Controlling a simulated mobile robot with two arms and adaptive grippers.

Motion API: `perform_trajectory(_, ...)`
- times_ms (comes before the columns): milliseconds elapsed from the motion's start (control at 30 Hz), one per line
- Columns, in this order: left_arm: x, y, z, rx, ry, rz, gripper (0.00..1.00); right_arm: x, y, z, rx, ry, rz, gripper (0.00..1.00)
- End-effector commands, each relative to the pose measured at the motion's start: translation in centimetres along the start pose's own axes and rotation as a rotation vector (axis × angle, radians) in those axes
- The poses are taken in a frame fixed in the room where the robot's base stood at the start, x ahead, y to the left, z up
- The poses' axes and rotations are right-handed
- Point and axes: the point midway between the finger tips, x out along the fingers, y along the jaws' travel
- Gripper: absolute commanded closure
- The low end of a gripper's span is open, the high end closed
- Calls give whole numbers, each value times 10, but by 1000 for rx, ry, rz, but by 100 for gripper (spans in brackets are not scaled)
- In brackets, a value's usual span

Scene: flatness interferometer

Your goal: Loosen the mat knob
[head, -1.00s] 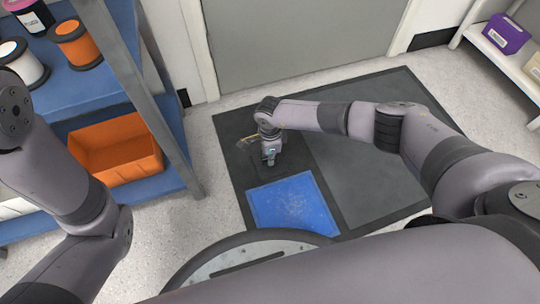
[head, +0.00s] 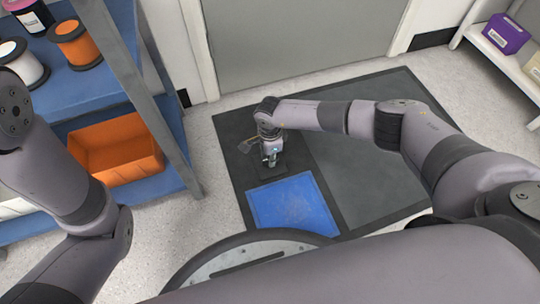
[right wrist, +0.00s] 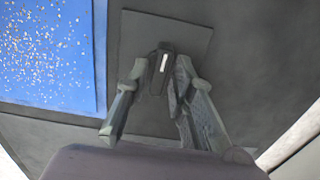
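The mat knob (right wrist: 162,66) is a small dark bar-shaped grip with a white line on it. It stands on a dark square plate (right wrist: 190,36) set in the floor mat. My right gripper (right wrist: 161,70) points down over it, with one finger on each side. A gap shows between the left finger and the knob; the right finger looks very close to it, and I cannot tell if it touches. In the head view my right gripper (head: 269,161) is low over the plate and hides the knob. My left arm shows at the left, but its gripper is out of view.
A blue speckled sticky panel (head: 292,207) lies in the dark grey mat (head: 375,190) beside the plate. A blue shelf unit (head: 160,110) with spools and an orange bin (head: 115,150) stands at left. A grey door (head: 300,40) is behind.

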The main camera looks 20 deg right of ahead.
Motion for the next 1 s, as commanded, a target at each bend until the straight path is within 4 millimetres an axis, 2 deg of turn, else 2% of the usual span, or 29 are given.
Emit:
perform_trajectory(133,0,0,0,0,0,0,60,0,0,0,0,0,0,67)
perform_trajectory(400,0,-1,1,0,-2,-4,60,-1,0,0,0,0,0,67)
perform_trajectory(533,0,-1,1,0,-2,-3,60,-10,-1,0,0,-2,-2,67)
perform_trajectory(667,0,0,0,0,-1,-2,60,-31,-1,0,-1,-2,-3,67)
perform_trajectory(800,0,0,0,0,0,-1,60,-62,-2,0,-1,-2,-5,67)
perform_trajectory(1000,0,0,0,0,0,-1,60,-100,-1,0,1,0,-2,67)
